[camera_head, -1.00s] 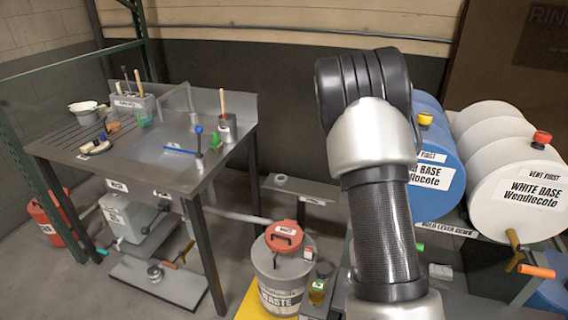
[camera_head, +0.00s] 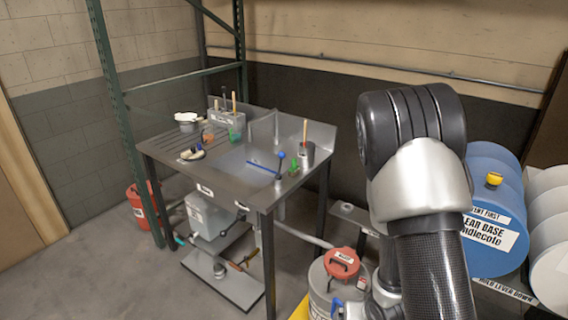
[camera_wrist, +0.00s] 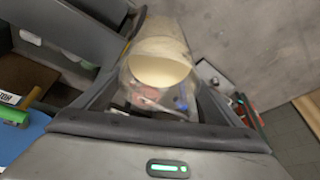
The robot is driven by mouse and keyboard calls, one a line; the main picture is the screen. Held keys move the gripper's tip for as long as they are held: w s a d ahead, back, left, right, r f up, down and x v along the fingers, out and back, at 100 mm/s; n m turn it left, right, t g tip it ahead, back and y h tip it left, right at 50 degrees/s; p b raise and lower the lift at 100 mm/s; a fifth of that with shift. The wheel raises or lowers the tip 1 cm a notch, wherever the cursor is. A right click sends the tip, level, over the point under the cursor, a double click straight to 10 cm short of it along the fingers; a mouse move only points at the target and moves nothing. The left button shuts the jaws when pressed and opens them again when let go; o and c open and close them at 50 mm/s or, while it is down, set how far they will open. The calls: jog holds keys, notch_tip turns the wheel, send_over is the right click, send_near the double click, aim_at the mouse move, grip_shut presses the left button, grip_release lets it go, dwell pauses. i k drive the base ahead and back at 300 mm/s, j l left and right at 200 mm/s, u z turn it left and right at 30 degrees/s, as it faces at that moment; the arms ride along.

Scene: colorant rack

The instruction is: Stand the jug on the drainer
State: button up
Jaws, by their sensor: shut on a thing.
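The jug (camera_wrist: 163,62), a cream, partly see-through vessel with a round mouth, is between the fingers of my gripper (camera_wrist: 162,84) in the wrist view. The gripper is shut on it, and its lower part is hard to make out. The drainer (camera_head: 172,143) is the grooved left part of the grey sink unit in the head view. The jug is well away from it. In the head view my arm covers the right middle, and I cannot clearly make out the gripper or the jug there.
A white pot (camera_head: 187,121) and a small dish (camera_head: 192,153) stand on the drainer side. A tool holder (camera_head: 228,118) is at the back. A waste bin (camera_head: 340,263) stands between the sink and my arm. Blue drums (camera_head: 495,240) are at right. Floor is free at front left.

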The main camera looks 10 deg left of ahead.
aim_at(186, 144)
jog(key=i+j, duration=0.1)
jog(key=j, duration=0.35)
jog(key=i+j+z, duration=0.1)
jog(key=j, duration=0.35)
jog(key=i+j, duration=0.1)
jog(key=j, duration=0.35)
jog(key=i+j+z, duration=0.25)
jog(key=j, duration=1.1)
jog(key=i+j+z, duration=0.25)
jog(key=j, duration=1.15)
jog(key=j+z, duration=0.25)
jog(key=j, duration=1.1)
